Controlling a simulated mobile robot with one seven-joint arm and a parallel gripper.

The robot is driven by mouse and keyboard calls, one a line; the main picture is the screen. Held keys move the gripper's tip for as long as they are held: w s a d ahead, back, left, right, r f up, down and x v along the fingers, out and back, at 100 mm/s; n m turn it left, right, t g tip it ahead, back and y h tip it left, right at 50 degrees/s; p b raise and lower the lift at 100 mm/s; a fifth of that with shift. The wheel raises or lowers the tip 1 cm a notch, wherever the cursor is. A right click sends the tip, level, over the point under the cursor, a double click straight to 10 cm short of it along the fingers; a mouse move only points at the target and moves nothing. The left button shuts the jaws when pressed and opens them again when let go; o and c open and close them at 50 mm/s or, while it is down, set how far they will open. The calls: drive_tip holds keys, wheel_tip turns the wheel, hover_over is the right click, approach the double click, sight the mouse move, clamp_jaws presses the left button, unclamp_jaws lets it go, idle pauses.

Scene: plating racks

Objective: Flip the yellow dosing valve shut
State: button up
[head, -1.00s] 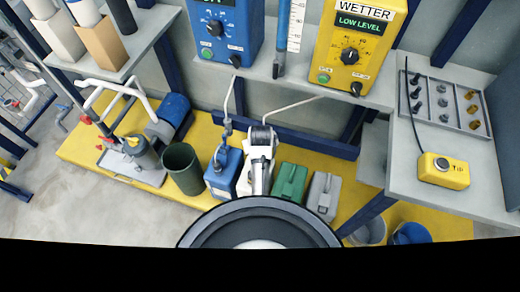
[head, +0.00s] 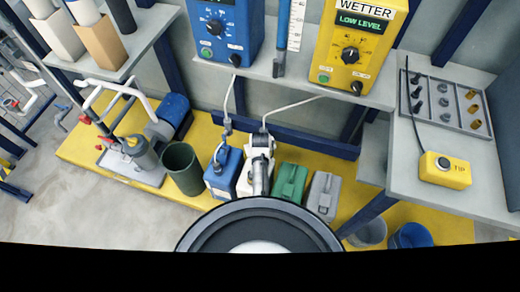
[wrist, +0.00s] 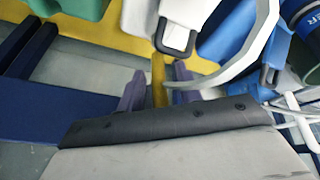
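I cannot clearly pick out the yellow dosing valve in either view. A yellow dosing box (head: 340,72), marked WETTER and LOW LEVEL, stands on the back shelf with a black knob; a pale tube runs from its area down to behind my arm. In the head view my arm reaches down among the cans, and its fingers are hidden. In the wrist view my gripper (wrist: 158,82) has two dark purple fingers apart. A narrow yellow strip shows between them; I cannot tell whether it is the valve or part of the yellow platform behind.
A blue can (head: 222,176), a green can (head: 289,182) and a grey can (head: 323,194) stand near my arm on the yellow platform (head: 85,150). A dark green bin (head: 182,168) is to the left. A blue dosing box (head: 222,35) stands on the shelf above.

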clamp_jaws()
drive_tip(key=h, duration=0.1)
drive_tip(key=g+h+p, duration=0.1)
drive_tip(key=shift+s+d+r+n+h, duration=0.1)
drive_tip(key=shift+s+d+n+h, duration=0.05)
drive_tip(key=shift+d+n+h, duration=0.2)
drive_tip(key=shift+s+d+r+n+g+h+b, duration=0.1)
drive_tip(key=shift+d+r+n+g+h+b, duration=0.35)
drive_tip(key=shift+h+b, duration=1.15)
drive_tip(key=shift+s+d+r+n+g+h+b, duration=0.25)
drive_tip(key=shift+n+h+b, duration=0.35)
drive_tip(key=shift+h, duration=1.9)
drive_tip(key=shift+d+r+n+g+h+b, duration=0.4)
drive_tip(key=shift+h+b, duration=0.8)
drive_tip(key=shift+h, duration=0.85)
drive_tip(key=shift+r, duration=0.15)
